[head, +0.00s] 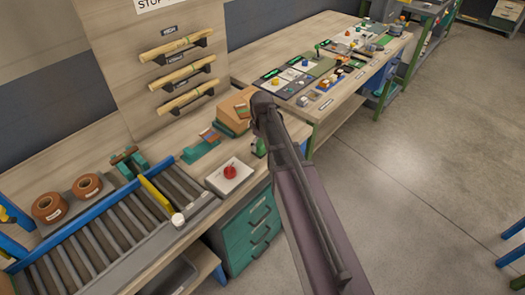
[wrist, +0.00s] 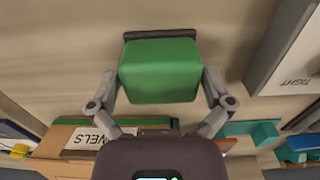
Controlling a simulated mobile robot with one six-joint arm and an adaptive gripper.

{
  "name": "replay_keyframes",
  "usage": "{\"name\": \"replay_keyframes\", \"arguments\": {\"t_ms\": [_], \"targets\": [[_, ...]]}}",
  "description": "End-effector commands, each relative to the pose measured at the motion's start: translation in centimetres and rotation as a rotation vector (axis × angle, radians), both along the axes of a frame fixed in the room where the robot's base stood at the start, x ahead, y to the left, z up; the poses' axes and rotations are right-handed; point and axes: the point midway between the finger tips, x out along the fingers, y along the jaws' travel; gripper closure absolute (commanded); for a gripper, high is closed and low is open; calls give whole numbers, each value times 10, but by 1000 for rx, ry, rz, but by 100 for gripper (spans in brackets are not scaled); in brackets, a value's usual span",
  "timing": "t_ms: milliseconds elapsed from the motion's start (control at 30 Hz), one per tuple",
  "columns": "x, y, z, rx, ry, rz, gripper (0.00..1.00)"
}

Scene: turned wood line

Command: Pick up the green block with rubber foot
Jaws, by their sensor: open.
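The green block (wrist: 160,72) is large in the middle of the wrist view. A dark strip, its rubber foot (wrist: 160,34), shows along its far edge. My gripper (wrist: 160,88) is open, with one finger on each side of the block's near part. I cannot tell whether the fingers touch it. In the head view my arm crosses the bench's right end and hides most of that spot. A small patch of green shows beside the arm there, but I cannot tell whether it is the block.
A cardboard box (head: 236,108) stands near my arm; its label shows in the wrist view. A white box with a red button (head: 231,172) is at the bench front. A roller conveyor (head: 100,240) lies left. A second bench (head: 335,60) with several small items stands behind.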

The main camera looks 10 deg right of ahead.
Motion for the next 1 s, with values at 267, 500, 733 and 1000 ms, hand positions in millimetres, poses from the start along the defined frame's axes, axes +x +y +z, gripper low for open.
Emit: {"name": "replay_keyframes", "arguments": {"t_ms": [267, 500, 733, 1000], "targets": [[0, 0, -9, 0, 0, 0, 0], [0, 0, -8, 0, 0, 1, 0], [0, 0, -8, 0, 0, 1, 0], [0, 0, -8, 0, 0, 1, 64]]}}
